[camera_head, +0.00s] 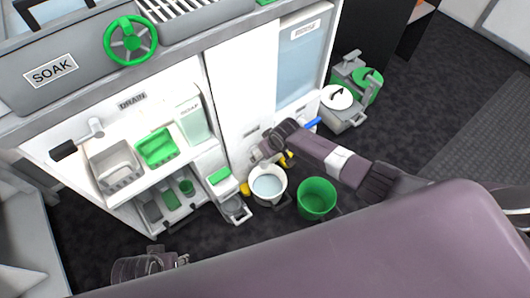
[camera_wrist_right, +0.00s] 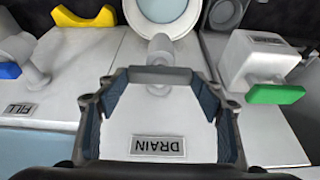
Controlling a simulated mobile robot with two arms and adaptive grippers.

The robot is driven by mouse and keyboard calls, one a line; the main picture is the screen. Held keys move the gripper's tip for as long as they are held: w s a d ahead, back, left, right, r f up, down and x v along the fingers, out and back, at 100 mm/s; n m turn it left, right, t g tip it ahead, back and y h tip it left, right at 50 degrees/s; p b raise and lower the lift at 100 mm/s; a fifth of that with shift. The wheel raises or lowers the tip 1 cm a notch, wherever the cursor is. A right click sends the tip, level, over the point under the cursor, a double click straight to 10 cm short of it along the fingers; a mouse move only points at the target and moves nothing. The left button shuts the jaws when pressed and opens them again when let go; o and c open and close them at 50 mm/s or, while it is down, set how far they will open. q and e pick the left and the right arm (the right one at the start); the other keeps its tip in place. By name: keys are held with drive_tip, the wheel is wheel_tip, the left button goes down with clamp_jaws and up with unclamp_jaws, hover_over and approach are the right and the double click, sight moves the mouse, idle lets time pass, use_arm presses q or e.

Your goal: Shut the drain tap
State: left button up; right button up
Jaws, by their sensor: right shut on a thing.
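The drain tap (camera_wrist_right: 160,50) shows in the right wrist view as a pale spout on a white panel, below an upside-down DRAIN label (camera_wrist_right: 158,146). My right gripper (camera_wrist_right: 160,74) is shut on the tap, with a fingertip at each side of a dark bar across it. In the head view my right gripper (camera_head: 262,152) is at the cabinet's lower front and hides most of the tap. A white pot (camera_head: 268,186) with pale liquid stands below it. My left gripper (camera_head: 182,260) is low at the left, away from the tap; its fingers are unclear.
A green bucket (camera_head: 317,198) stands on the floor right of the pot. A shelf with a green basket (camera_head: 156,147) is left. Dark floor is free at the right.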

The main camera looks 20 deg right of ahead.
drive_tip(key=o, duration=1.2)
drive_tip(key=shift+c, duration=0.2)
drive_tip(key=shift+r, duration=0.15)
drive_tip(key=v, duration=1.1)
drive_tip(key=shift+s+r, duration=0.25)
drive_tip(key=shift+r, duration=0.05)
drive_tip(key=shift+f, duration=0.1)
